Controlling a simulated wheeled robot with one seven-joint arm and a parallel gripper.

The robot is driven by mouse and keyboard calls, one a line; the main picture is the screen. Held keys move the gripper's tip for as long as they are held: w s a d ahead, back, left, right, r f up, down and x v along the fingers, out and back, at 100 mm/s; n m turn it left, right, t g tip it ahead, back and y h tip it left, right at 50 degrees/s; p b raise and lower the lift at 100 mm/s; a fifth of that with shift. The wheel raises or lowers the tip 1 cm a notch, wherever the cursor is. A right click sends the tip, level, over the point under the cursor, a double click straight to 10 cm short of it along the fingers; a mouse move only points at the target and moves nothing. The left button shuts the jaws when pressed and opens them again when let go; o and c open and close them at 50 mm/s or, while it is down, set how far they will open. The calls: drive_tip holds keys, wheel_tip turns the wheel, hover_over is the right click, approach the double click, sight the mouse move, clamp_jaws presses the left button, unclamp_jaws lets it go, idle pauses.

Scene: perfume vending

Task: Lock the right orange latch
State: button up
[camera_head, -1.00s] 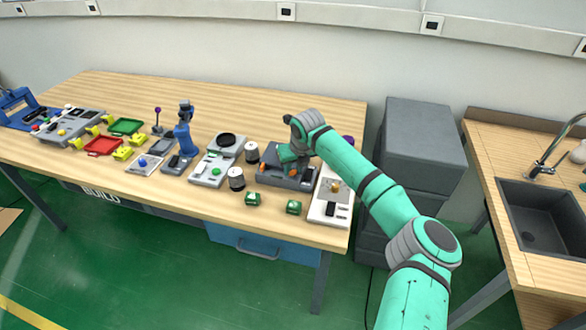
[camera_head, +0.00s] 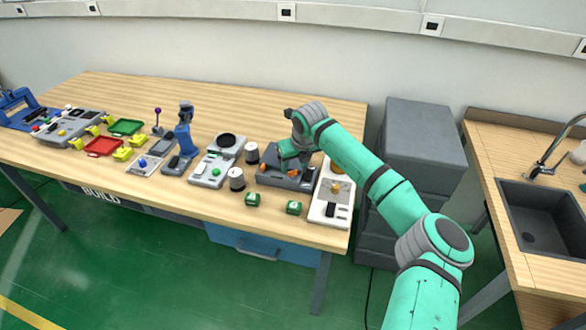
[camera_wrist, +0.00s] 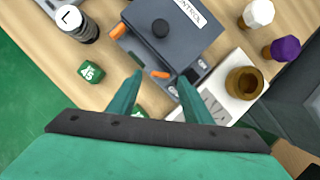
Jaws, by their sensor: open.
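A dark grey box (camera_head: 270,179) with a round knob and a "CONTROL" label stands near the right end of the bench; it also shows in the wrist view (camera_wrist: 181,45). Its left orange latch (camera_wrist: 118,31) lies at its left front corner. Its right orange latch (camera_wrist: 160,74) is at the front right and also shows in the head view (camera_head: 292,174). My gripper (camera_wrist: 160,80) is open and empty above the front edge of the box. In the wrist view the right latch appears between its fingertips; contact cannot be told. In the head view my gripper (camera_head: 290,156) covers part of the box.
A white device (camera_head: 317,212) with a brass cup (camera_wrist: 245,82) stands close on the right. Green cubes (camera_head: 293,207) lie in front, and a black-and-white canister (camera_head: 236,181) stands left. Grey drawers (camera_head: 420,150) stand beyond the bench's right edge.

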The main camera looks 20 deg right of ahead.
drive_tip(key=v, duration=0.7)
drive_tip(key=shift+r, duration=0.35)
drive_tip(key=shift+s+a, duration=0.1)
drive_tip(key=shift+c, duration=0.3)
